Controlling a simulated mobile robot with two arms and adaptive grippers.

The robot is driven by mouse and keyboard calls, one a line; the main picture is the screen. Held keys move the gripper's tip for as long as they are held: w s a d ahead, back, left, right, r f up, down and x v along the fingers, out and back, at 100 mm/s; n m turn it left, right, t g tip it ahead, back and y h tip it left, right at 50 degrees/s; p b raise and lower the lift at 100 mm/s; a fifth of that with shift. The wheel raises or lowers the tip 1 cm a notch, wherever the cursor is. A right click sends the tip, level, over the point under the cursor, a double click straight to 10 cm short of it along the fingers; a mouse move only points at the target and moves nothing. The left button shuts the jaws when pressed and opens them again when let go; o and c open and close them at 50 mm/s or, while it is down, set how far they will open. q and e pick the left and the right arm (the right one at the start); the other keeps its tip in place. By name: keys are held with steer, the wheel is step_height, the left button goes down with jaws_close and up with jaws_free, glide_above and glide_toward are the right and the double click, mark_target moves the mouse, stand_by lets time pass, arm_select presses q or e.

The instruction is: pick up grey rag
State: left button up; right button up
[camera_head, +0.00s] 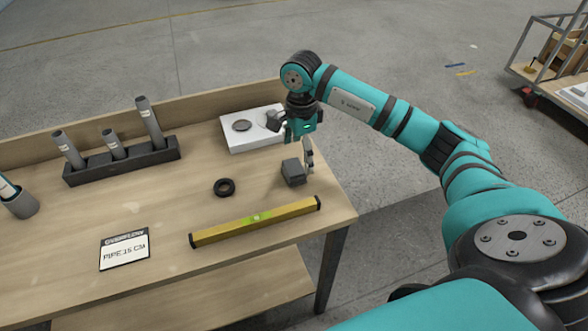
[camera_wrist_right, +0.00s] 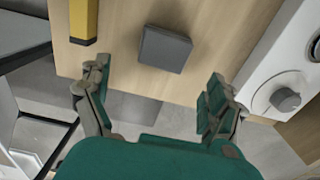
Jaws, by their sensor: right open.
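The grey rag (camera_head: 293,171) looks like a small folded dark grey block. It lies on the wooden table near its right edge. My right gripper (camera_head: 292,142) is open and empty, close behind and above the rag. In the right wrist view, the rag (camera_wrist_right: 164,48) lies just beyond the spread fingertips (camera_wrist_right: 159,76), roughly centred between them and apart from both. My left gripper is not in view.
A yellow spirit level (camera_head: 255,222) lies in front of the rag, and a black ring (camera_head: 224,187) lies to its left. A white board (camera_head: 240,141) with round parts is behind. A dark rack (camera_head: 121,163) holds grey pipes. A sign (camera_head: 124,249) lies front left.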

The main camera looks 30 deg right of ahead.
mark_target(294, 166)
steer(key=f, duration=0.1)
steer(key=a+f+p, duration=0.1)
steer(key=f, duration=0.2)
steer(key=shift+w+a+f, duration=0.25)
steer(key=shift+a+f, duration=0.05)
steer(key=shift+f, duration=0.5)
steer(key=c, duration=1.3)
